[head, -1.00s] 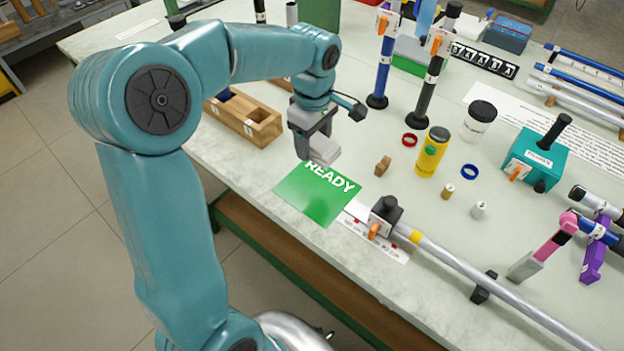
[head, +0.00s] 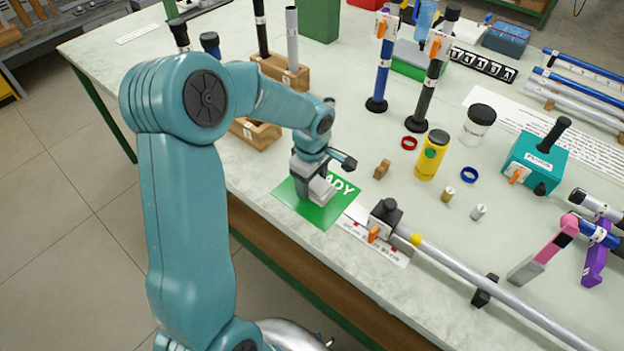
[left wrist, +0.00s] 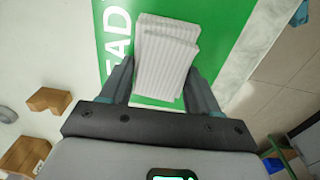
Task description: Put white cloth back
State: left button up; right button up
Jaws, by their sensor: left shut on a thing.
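The white cloth (left wrist: 165,62) is a folded, ribbed pad between the two fingers of my left gripper (left wrist: 162,85) in the left wrist view. In the head view the cloth (head: 320,190) shows pale under my left gripper (head: 314,188), over the green READY card (head: 318,213). The green card (left wrist: 230,20) lies beneath the cloth in the left wrist view as well. My left gripper is shut on the cloth, low over the card. I cannot tell whether the cloth touches the card. My right gripper is not seen.
A clamp block (head: 385,215) with a long silver rod (head: 480,277) stands right of the card. A small wooden block (head: 382,169), a yellow can (head: 432,155) and red ring (head: 409,143) are nearby. Wooden holders (head: 255,133) stand behind. The table's front edge is close.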

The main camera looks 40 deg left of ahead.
aim_at(312, 182)
pick_arm(q)
jog(key=shift+f, duration=0.15)
jog(key=o, duration=1)
jog(key=shift+w, duration=0.1)
jog(key=shift+r, duration=0.4)
jog(key=r, duration=1.1)
jog(key=shift+s+d+r+p, duration=0.1)
jog(key=shift+s+r+p, duration=0.15)
jog(key=shift+p, duration=0.15)
